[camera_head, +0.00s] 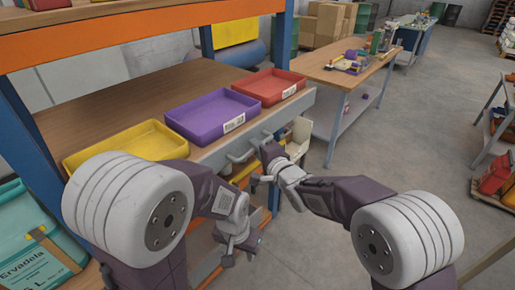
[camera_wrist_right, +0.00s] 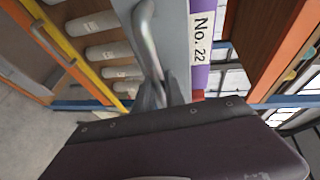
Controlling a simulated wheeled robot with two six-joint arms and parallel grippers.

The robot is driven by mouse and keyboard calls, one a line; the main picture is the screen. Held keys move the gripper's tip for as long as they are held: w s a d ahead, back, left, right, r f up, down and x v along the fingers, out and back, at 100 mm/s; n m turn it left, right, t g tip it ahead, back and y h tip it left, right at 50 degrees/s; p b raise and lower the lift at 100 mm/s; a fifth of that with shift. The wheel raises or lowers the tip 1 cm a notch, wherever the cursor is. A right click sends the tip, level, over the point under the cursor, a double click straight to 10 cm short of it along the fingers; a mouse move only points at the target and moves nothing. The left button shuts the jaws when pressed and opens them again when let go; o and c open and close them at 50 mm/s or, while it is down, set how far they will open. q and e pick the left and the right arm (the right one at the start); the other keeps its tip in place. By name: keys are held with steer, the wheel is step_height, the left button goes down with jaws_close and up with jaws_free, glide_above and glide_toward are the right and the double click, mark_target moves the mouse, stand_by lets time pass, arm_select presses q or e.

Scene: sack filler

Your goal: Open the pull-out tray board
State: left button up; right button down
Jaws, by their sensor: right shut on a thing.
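The pull-out tray board (camera_head: 292,108) has a grey front edge with bar handles and sits in the shelf rack. It carries a yellow tray (camera_head: 125,146), a purple tray (camera_head: 210,115) and a red tray (camera_head: 268,86). My right gripper (camera_head: 266,162) is at the board's front, shut on a metal handle. In the right wrist view its fingers (camera_wrist_right: 153,95) close around the lower end of the handle (camera_wrist_right: 147,35); the grip is partly hidden by the wrist. My left gripper (camera_head: 238,250) hangs lower, in front of the rack, with its fingers apart and empty.
The rack has a blue post (camera_head: 40,150) and an orange beam (camera_head: 130,28). A teal sack (camera_head: 35,240) is at lower left. A workbench (camera_head: 345,75) with tools stands behind, right of the rack.

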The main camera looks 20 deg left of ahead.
steer(key=shift+f, duration=0.1)
steer(key=c, duration=1.7)
jaws_free()
steer(key=b+v, duration=0.1)
steer(key=v, duration=0.8)
